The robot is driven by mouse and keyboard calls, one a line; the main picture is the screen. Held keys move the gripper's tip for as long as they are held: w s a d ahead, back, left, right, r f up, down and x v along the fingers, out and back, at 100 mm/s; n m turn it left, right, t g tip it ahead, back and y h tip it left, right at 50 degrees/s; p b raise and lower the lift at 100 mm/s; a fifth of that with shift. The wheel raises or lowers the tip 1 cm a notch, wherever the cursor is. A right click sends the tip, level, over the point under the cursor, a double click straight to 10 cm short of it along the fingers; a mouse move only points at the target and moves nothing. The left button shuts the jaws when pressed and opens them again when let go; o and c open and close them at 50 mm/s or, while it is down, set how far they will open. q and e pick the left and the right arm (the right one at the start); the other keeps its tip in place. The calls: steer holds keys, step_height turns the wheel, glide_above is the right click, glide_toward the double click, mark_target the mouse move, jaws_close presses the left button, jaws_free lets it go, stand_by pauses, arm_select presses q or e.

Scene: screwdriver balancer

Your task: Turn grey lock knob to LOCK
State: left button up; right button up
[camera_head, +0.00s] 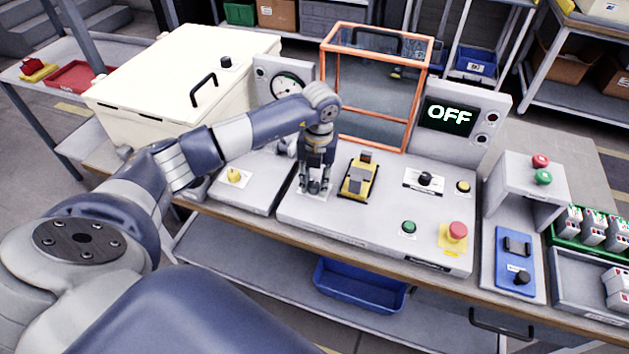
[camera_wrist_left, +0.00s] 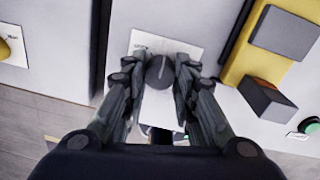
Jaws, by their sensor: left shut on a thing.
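The grey lock knob (camera_wrist_left: 159,72) is a dark grey round knob with a lighter pointer line on a white label plate (camera_wrist_left: 192,52). Its pointer runs nearly straight up in the left wrist view, tilted slightly right. The label's lettering is too small to read. My left gripper (camera_wrist_left: 160,75) is shut on the knob, one finger on each side. In the head view my left gripper (camera_head: 315,188) points down onto the console, and its fingers hide most of the knob. My right gripper is not in view.
Right of the gripper stands a yellow and grey fixture (camera_head: 358,178). Further right are a black selector knob (camera_head: 425,179), a green button (camera_head: 408,227) and a red emergency button (camera_head: 457,231). An orange-framed guard (camera_head: 429,75) stands behind. The display (camera_head: 448,116) reads OFF.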

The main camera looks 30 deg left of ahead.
mark_target(316, 183)
arm_select(q)
steer(key=n, duration=0.4)
steer(key=shift+r+n, duration=0.1)
steer(key=shift+n, duration=0.2)
steer(key=n, duration=0.4)
steer(key=shift+w+a+p, duration=0.1)
steer(key=shift+p, duration=0.25)
steer(key=shift+n, duration=0.4)
steer(key=o, duration=1.1)
steer(key=r, duration=1.2)
steer(key=shift+w, duration=0.25)
